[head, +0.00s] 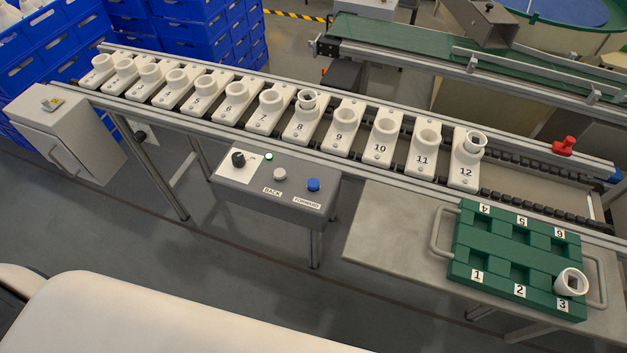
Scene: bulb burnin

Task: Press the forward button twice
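The grey control box (277,178) stands in front of the conveyor in the head view. The blue button (313,184) on its right side has the label FORWARD (307,202) below it. A white button (280,174) with the label BACK (271,191) sits to its left. Neither of my grippers shows in this view, and nothing touches the buttons.
A conveyor (499,191) carries a row of numbered white sockets; 8 and 12 hold dark-centred pieces. A red emergency button (564,146) sits at its right. A green tray (512,246) with a white cup (571,282) at slot 3 lies on a side table (391,232).

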